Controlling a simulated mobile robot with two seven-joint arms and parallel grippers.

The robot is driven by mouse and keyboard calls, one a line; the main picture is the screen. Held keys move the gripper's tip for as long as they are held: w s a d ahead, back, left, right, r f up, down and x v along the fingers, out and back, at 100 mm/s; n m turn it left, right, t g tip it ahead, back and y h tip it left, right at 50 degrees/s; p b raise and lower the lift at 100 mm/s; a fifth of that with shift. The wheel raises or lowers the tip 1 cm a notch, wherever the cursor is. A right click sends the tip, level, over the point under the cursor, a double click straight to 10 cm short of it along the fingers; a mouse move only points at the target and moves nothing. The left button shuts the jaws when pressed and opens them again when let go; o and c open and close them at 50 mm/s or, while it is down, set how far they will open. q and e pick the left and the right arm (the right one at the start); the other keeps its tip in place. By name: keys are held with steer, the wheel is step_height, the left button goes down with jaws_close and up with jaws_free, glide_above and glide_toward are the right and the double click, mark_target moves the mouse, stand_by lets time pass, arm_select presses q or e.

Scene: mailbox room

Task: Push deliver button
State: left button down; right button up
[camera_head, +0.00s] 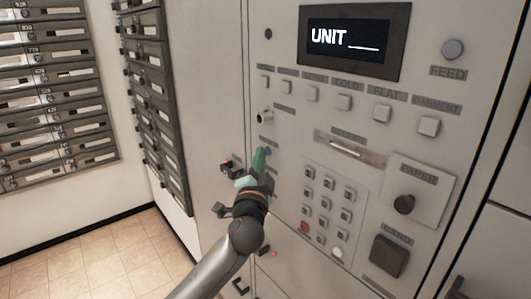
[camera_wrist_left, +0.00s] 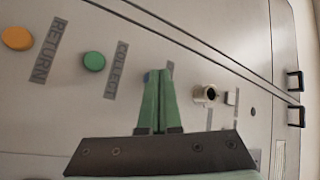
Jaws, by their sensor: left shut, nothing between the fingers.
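A blue button (camera_wrist_left: 147,77) sits on the grey machine panel, mostly hidden behind my left gripper's fingers in the left wrist view. A bit of blue (camera_head: 267,151) shows beside the fingertips in the head view. Its label (camera_wrist_left: 169,75) is largely covered, so I cannot read it as deliver. My left gripper (camera_head: 259,158) is shut and empty, its green fingers together and pointing at the panel by the blue button. It also shows in the left wrist view (camera_wrist_left: 159,74). I cannot tell whether the tips touch the button. My right gripper is not in view.
A green COLLECT button (camera_wrist_left: 94,61) and an orange RETURN button (camera_wrist_left: 17,38) are in line with the blue one. A round metal lock (camera_wrist_left: 206,95) protrudes nearby. The screen (camera_head: 352,40) reads UNIT. A keypad (camera_head: 328,205) lies right of my gripper; mailboxes (camera_head: 60,90) stand left.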

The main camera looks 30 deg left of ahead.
arm_select(q)
steer(key=shift+s, duration=0.1)
steer(key=shift+s+a, duration=0.3)
steer(key=shift+s, duration=0.4)
steer(key=shift+s+a+p, duration=0.2)
steer(key=shift+s+a, duration=0.1)
steer(key=shift+s, duration=0.45)
steer(key=shift+s+a+p, duration=0.2)
steer(key=shift+s+a, duration=0.15)
steer(key=shift+s, duration=0.45)
steer(key=shift+s+a+p, duration=0.2)
steer(key=shift+s+a, duration=0.1)
steer(key=shift+s, duration=0.45)
